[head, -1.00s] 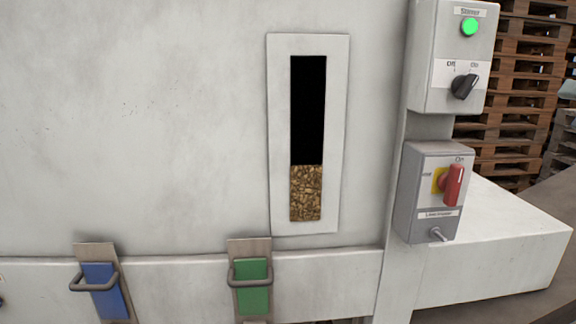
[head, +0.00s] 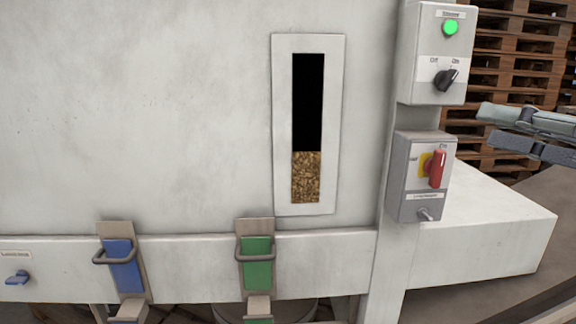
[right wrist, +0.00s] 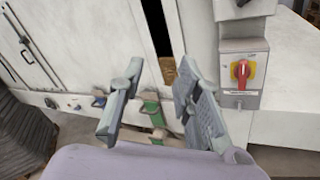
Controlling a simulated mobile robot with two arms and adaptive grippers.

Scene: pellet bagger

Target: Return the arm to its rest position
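My right gripper (head: 528,132) comes in at the right edge of the head view, in front of the pallets and right of the control boxes. In the right wrist view its two fingers (right wrist: 155,95) stand apart with nothing between them. It touches nothing that I can see. The upper control box (head: 436,50) has a lit green lamp and a black knob (head: 446,80). The lower box (head: 418,176) has a red rotary switch (head: 437,169) on a yellow plate. My left gripper is in neither view.
The white machine wall has a tall window (head: 307,180) partly filled with brown pellets. Below are a blue flap (head: 123,266) and a green flap (head: 257,264) with handles, and a blue knob (head: 17,278) at far left. Wooden pallets (head: 500,60) are stacked behind. A white ledge (head: 490,215) juts out right.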

